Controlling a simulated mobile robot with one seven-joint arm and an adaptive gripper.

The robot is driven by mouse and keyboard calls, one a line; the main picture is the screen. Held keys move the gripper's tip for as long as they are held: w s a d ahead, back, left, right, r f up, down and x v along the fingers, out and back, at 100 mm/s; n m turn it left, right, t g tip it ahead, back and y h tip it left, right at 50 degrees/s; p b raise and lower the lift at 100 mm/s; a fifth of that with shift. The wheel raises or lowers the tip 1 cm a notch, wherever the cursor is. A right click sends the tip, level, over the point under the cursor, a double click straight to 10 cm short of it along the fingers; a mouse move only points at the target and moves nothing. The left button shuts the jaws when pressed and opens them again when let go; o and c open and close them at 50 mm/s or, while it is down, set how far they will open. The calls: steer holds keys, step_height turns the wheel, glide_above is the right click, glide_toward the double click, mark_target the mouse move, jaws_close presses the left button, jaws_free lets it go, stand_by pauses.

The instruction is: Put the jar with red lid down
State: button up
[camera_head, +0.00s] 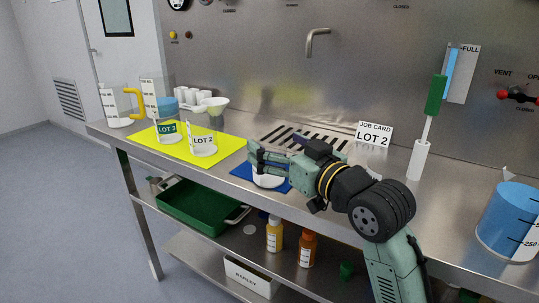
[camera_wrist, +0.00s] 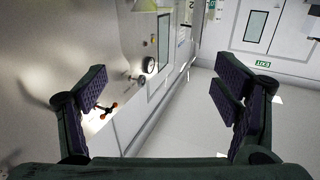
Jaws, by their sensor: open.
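I cannot make out a jar with a red lid in either view. My gripper (camera_head: 257,157) is over the blue mat (camera_head: 241,171) on the steel bench, pointing left. In the wrist view my gripper (camera_wrist: 161,92) has its fingers wide apart, with nothing between them. A white rounded object (camera_head: 268,181) shows on the blue mat just below the fingers. The gripper hides its top, so I cannot tell what it is.
A yellow mat (camera_head: 226,150) at left holds a LOT 3 beaker (camera_head: 168,128) and a LOT 2 beaker (camera_head: 203,143). A job card (camera_head: 374,134) stands behind my arm. A large blue vessel (camera_head: 508,218) is at right. Bottles (camera_head: 274,236) and a green tray (camera_head: 190,207) are below.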

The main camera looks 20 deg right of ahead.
steer(key=shift+x, duration=1.3)
steer(key=shift+c, duration=0.5)
steer(key=c, duration=1.5)
steer(key=shift+o, duration=0.2)
steer(key=shift+r, duration=0.2)
